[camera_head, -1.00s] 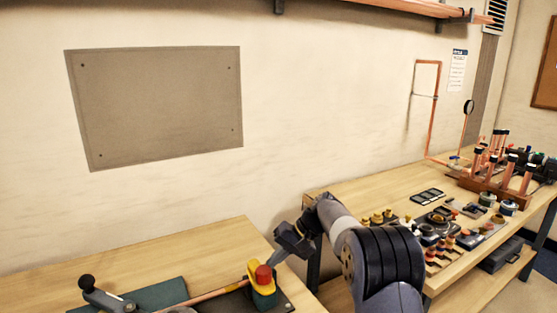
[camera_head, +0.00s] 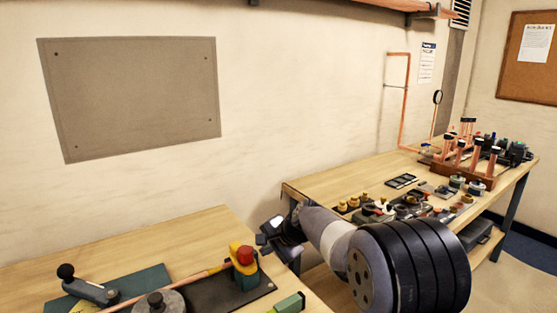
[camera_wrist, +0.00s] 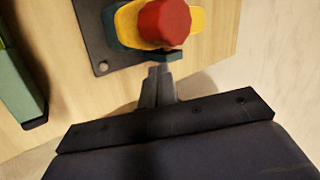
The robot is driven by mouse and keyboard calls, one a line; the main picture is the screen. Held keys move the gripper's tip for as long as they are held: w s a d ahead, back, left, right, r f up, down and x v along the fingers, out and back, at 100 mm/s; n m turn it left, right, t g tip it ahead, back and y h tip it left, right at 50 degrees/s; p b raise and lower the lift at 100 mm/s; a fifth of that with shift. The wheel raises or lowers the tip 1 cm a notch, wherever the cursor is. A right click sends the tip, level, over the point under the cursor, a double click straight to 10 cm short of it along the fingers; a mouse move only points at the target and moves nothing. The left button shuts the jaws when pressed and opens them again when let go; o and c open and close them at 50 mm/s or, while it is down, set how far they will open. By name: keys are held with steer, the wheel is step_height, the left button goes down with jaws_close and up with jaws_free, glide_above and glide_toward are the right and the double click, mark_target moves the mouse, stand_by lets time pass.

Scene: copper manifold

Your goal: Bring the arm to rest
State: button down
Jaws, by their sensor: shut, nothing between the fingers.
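My gripper (camera_head: 267,243) is beside the right edge of the near bench, close to a yellow and dark green fixture with a red knob (camera_head: 245,256). In the wrist view my gripper (camera_wrist: 159,70) has its fingers together and empty. The red knob (camera_wrist: 164,22) is just beyond the fingertips there; whether they touch its base I cannot tell. My arm reaches in from the lower right of the head view, over the gap between the benches.
The near bench (camera_head: 180,228) carries a copper tube, a dark lever tool (camera_head: 90,290) and a green block (camera_head: 290,303). The far bench (camera_head: 330,184) holds small fittings and a copper manifold (camera_head: 465,160).

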steer(key=shift+s+m, duration=0.2)
steer(key=shift+m, duration=0.2)
steer(key=shift+h, duration=0.3)
steer(key=shift+d, duration=0.1)
